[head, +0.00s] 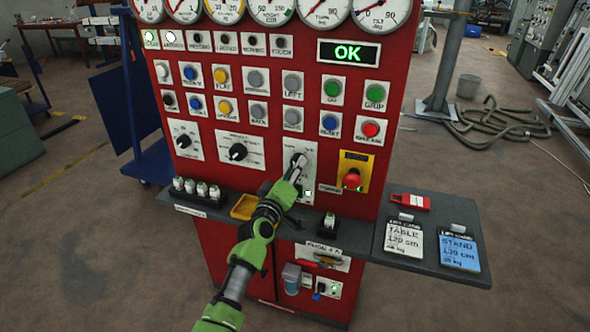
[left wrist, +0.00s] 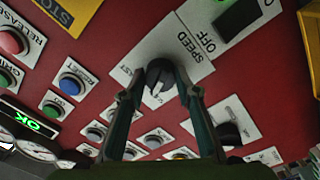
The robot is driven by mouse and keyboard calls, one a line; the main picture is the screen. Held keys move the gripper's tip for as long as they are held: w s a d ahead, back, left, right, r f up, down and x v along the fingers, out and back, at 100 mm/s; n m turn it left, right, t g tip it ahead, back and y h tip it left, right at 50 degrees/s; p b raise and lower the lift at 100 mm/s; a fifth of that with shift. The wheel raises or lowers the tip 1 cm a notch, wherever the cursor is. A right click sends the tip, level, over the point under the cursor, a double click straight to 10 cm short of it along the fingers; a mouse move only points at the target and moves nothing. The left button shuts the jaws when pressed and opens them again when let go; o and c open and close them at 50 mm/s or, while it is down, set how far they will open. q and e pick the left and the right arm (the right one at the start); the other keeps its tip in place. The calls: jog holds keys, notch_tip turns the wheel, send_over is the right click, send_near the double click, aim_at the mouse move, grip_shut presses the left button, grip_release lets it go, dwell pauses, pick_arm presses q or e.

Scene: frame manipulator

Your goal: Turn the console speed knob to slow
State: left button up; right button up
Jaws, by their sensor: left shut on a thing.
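The red console (head: 225,112) stands in front of me. Its speed knob (head: 298,159) is a small black dial on a white plate at the lower middle of the panel, partly hidden by my gripper. In the left wrist view the black knob (left wrist: 158,70) sits beside the label SPEED. My left gripper (head: 297,169) reaches up to this knob from below. In the left wrist view my left gripper (left wrist: 160,82) has a finger on each side of the knob and is shut on it. The knob's exact pointer setting is hard to read. My right gripper is not in view.
Two other black knobs (head: 237,152) are to the left. A red stop button (head: 352,178) on a yellow plate is close on the right. A grey shelf (head: 350,236) below carries a yellow tray (head: 244,207), vials (head: 202,189) and two cards (head: 404,240). The display (head: 348,52) reads OK.

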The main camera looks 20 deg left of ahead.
pick_arm(q)
jog(key=shift+n, duration=1.2)
jog(key=o, duration=1.1)
jog(key=s, duration=1.2)
jog(key=shift+a+f, duration=0.25)
jog(key=shift+f, duration=0.05)
jog(key=shift+f, duration=0.1)
